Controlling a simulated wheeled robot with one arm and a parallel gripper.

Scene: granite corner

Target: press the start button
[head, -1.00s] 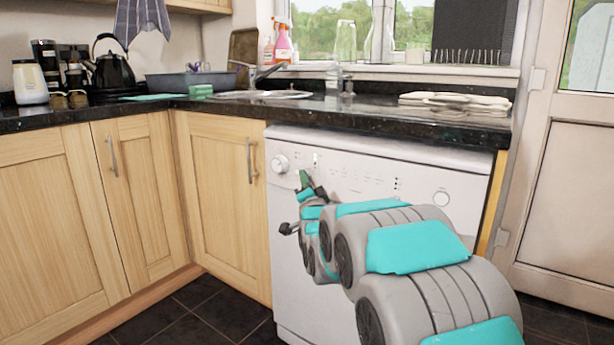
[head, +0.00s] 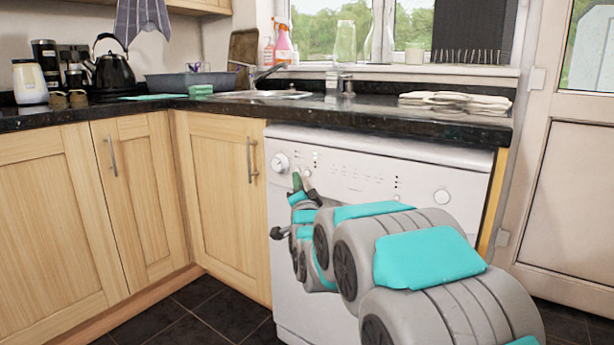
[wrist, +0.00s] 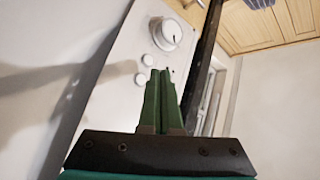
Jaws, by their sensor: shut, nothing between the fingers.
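The white front-loading appliance (head: 420,175) stands under the dark counter, with a control panel along its top. In the head view the panel has a dial (head: 280,162) at its left end, small marks in the middle and a round knob or button (head: 441,197) at the right. In the wrist view the dial (wrist: 167,34) lies beyond my fingertips, with small round white buttons (wrist: 157,66) beside it. I cannot read which is the start button. My gripper (head: 297,181) is shut and empty, just below and right of the dial; its green fingers (wrist: 160,72) are close to the buttons. Contact is unclear.
The dark counter (head: 350,112) overhangs the panel, with folded cloths (head: 455,102) on it. A wooden cupboard (head: 222,200) adjoins the appliance at left. The tiled floor (head: 215,315) in front is clear.

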